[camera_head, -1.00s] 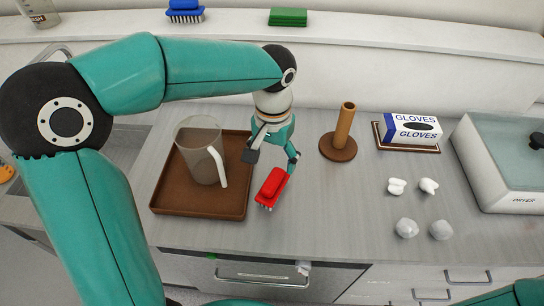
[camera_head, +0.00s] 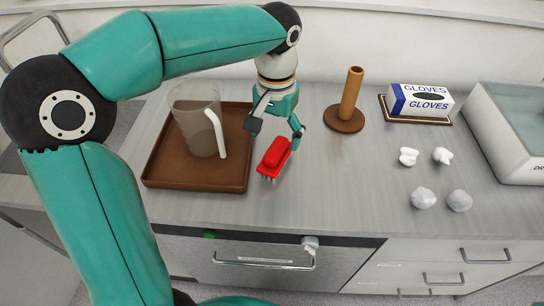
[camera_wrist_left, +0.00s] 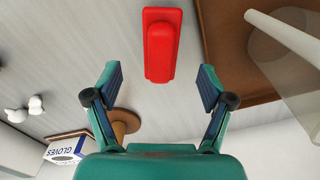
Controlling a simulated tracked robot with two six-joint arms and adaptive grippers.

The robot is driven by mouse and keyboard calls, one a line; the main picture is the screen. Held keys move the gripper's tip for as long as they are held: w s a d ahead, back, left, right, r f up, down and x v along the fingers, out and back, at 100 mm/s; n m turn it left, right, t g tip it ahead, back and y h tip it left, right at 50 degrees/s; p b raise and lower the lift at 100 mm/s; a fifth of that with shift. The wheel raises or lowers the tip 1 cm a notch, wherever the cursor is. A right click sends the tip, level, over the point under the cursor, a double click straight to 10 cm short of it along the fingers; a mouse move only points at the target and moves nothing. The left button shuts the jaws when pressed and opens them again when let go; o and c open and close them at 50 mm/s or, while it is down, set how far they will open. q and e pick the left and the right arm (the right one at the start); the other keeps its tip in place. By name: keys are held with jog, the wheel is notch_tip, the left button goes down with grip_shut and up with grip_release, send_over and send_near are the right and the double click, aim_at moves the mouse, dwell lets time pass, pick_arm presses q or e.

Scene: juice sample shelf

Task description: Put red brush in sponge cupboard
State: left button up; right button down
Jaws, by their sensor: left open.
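The red brush (camera_head: 273,157) lies bristles down on the grey counter, just right of the brown tray. In the left wrist view the brush (camera_wrist_left: 160,45) lies between and beyond the fingers, with clear space on both sides. My left gripper (camera_head: 275,134) is open and empty, just behind and above the brush; its spread fingers (camera_wrist_left: 160,78) do not touch it. Below the counter is a front panel with a bar handle (camera_head: 264,264) and a small label; I cannot tell whether this is the sponge cupboard. My right gripper is out of view.
The brown tray (camera_head: 160,172) holds a clear jug (camera_head: 197,125). A wooden post stand (camera_head: 345,118), a gloves box (camera_head: 420,100), several small white and grey lumps and a dryer (camera_head: 510,130) stand to the right. The counter in front of the post is clear.

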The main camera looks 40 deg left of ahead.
aim_at(275, 149)
pick_arm(q)
jog(key=shift+a+f, duration=0.1)
jog(key=shift+f, duration=3.75)
jog(key=c, duration=1.4)
jog(key=shift+r, duration=0.1)
